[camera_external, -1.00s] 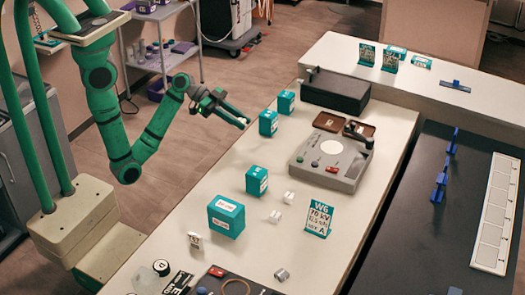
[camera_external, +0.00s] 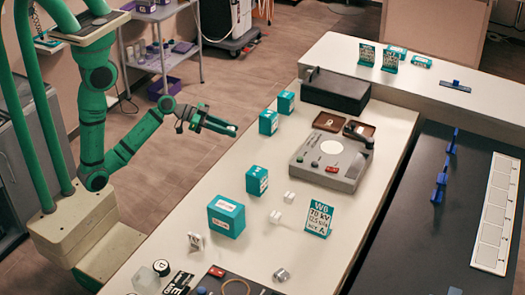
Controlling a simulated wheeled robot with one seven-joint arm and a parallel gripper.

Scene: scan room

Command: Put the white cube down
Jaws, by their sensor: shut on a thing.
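My gripper (camera_external: 229,129) is raised at the left of the long pale table (camera_external: 190,195), over the floor side of its edge in the picture. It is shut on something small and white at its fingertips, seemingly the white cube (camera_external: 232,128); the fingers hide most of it. Two other small white blocks, one (camera_external: 275,216) nearer and one (camera_external: 290,197) farther, lie on the table.
Teal boxes stand along the table's left side: a large one (camera_external: 226,215), a smaller one (camera_external: 257,181) and another (camera_external: 268,122). A grey device (camera_external: 331,163) and a teal sign (camera_external: 319,218) stand to the right. Bare tabletop lies between them.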

